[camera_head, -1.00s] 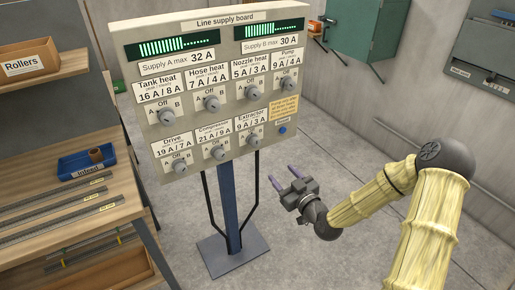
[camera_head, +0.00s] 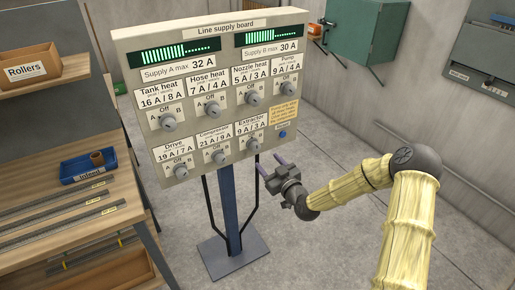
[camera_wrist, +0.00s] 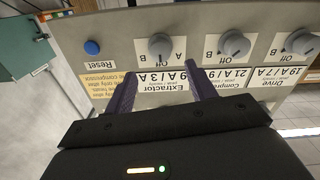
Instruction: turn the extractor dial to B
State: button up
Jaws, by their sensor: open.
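The extractor dial (camera_head: 253,145) is a grey knob at the right of the lower row on the line supply board (camera_head: 186,92). The wrist view shows this dial (camera_wrist: 160,46) upside down, just past the fingertips and between their lines. An A label is beside it; its exact pointer setting is too small to tell. My gripper (camera_head: 270,163) is open and empty, its two purple fingers pointing at the board's lower right. In the wrist view my gripper (camera_wrist: 161,75) spans the Extractor label, with the dial apart from the fingers.
The compressor dial (camera_wrist: 234,44) and drive dial (camera_wrist: 301,41) are beside the extractor dial in the wrist view. A blue reset button (camera_wrist: 91,47) is on its other side. A workbench with a blue tray (camera_head: 87,166) stands left. Floor right of the board is clear.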

aim_at(257, 149)
jog(key=p+x, duration=0.1)
jog(key=x, duration=0.8)
jog(key=c, duration=1)
jog(key=shift+f+m+b, duration=0.1)
jog(key=shift+m+b, duration=0.25)
jog(key=shift+m, duration=0.05)
jog(key=m+b, duration=0.3)
jog(key=shift+d, duration=0.1)
jog(key=shift+m+b, duration=1.25)
jog(key=shift+m, duration=1.25)
